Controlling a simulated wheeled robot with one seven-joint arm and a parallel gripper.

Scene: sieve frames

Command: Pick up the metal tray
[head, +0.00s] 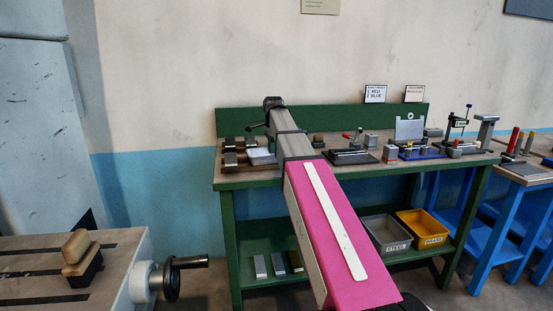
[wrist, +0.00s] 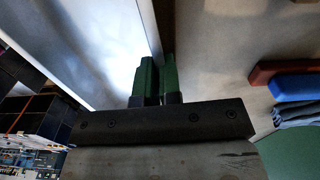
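The metal tray (head: 262,156) is pale and shiny and lies at the left end of the green workbench, partly hidden behind my arm in the head view. In the wrist view the tray (wrist: 85,35) fills the upper left, and its rim runs down to my fingers. My gripper (wrist: 158,78) has green fingertips almost together, one on each side of the rim. It looks shut on the tray's edge. I cannot tell whether the tray is clear of the bench.
Dark clamp-like blocks (head: 232,160) stand left of the tray. Fixtures and small parts fill the bench (head: 350,172) to the right. A grey bin (head: 386,234) and a yellow bin (head: 422,229) are on the lower shelf. A red block (wrist: 277,70) and a blue block (wrist: 292,88) show in the wrist view.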

